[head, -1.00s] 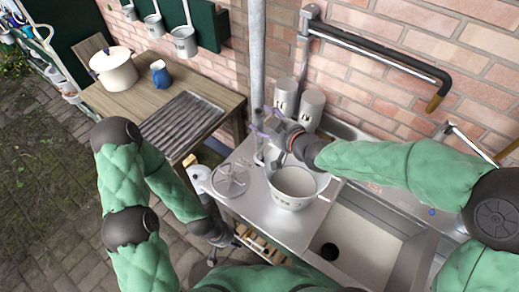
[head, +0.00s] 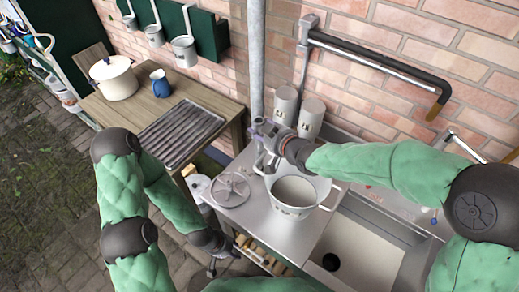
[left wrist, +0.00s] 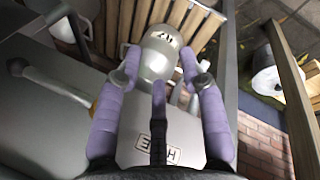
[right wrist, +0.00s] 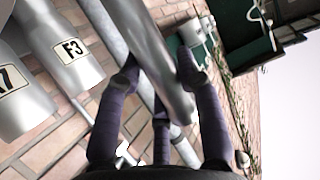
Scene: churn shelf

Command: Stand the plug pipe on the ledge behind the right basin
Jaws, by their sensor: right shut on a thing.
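My right gripper (head: 264,135) is above the left part of the steel worktop, beside the wall pipe. In the right wrist view (right wrist: 160,95) its fingers are shut on a grey metal tube, the plug pipe (right wrist: 143,40), which is tilted in that picture. The right basin (head: 365,240) is at lower right in the head view, with a dark drain hole. The ledge (head: 385,199) behind it runs along the brick wall, partly hidden by my right arm. My left gripper (head: 212,267) is low in front of the worktop; in the left wrist view (left wrist: 160,80) its fingers are apart and empty.
Two grey canisters (head: 311,117) stand behind. A black-sleeved swing arm (head: 385,62) juts from the wall. A labelled can (left wrist: 155,55) sits on slats below my left gripper.

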